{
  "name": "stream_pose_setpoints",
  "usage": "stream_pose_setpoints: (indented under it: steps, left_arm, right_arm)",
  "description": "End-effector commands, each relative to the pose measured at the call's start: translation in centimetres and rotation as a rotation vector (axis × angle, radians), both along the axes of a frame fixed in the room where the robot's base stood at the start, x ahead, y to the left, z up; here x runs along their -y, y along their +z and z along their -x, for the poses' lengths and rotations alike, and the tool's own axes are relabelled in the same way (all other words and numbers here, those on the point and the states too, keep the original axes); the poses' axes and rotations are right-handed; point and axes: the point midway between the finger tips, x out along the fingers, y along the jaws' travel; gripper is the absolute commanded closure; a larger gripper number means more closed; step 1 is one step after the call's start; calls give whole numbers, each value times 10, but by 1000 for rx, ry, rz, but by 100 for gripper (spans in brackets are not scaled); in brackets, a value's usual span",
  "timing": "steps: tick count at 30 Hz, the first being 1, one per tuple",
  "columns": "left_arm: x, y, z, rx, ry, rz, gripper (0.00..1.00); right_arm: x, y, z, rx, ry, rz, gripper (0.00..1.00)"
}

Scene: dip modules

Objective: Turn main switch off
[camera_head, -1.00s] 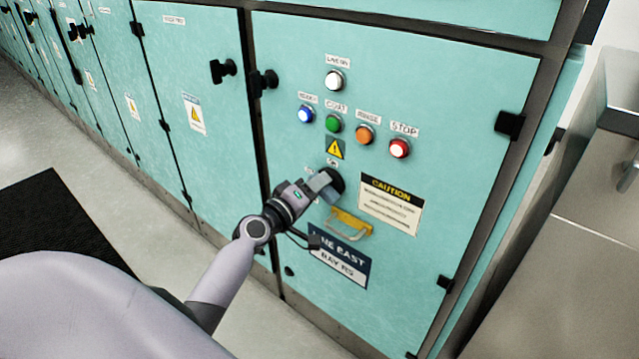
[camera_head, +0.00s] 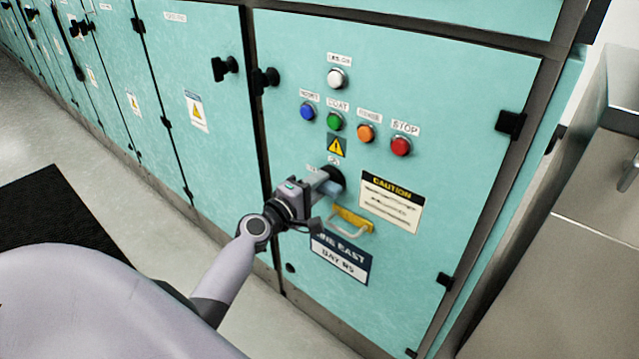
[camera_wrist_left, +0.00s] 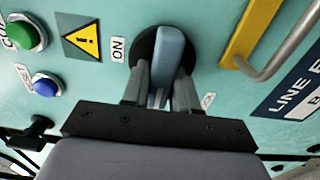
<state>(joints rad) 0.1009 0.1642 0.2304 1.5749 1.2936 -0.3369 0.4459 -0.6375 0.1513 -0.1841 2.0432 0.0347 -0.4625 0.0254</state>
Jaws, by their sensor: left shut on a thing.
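The main switch has a round black base (camera_head: 336,177) on the teal panel, below the warning triangle. My left gripper (camera_head: 328,186) is shut on the handle; the fingers also show in the left wrist view (camera_wrist_left: 160,88). The fingers and handle hide part of the base and a label beside it. My right gripper is not in view.
Above the switch are a white lamp (camera_head: 337,78) and blue, green, orange and red (camera_head: 401,146) buttons, all looking unlit. A yellow-based handle (camera_head: 352,219) sits just below right, close to my gripper. A caution sign (camera_head: 391,202) is at right.

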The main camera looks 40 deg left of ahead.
Motion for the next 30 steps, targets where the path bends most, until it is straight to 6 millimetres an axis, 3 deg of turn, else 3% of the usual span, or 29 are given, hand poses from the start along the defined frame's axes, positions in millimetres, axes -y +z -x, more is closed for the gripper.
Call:
stream_pose_setpoints:
  steps: [10,11,12,23,30]
  left_arm:
    - [0,0,0,0,1,10,100]
    - [0,0,0,0,1,11,62]
    - [0,0,0,0,1,10,51]
    - [0,-1,3,-1,1,6,51]
    - [-3,-1,32,-1,1,6,51]
  right_arm:
    - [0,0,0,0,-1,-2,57]
    - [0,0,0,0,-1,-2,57]
    - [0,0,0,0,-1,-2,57]
    - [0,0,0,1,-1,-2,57]
    - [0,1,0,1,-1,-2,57]
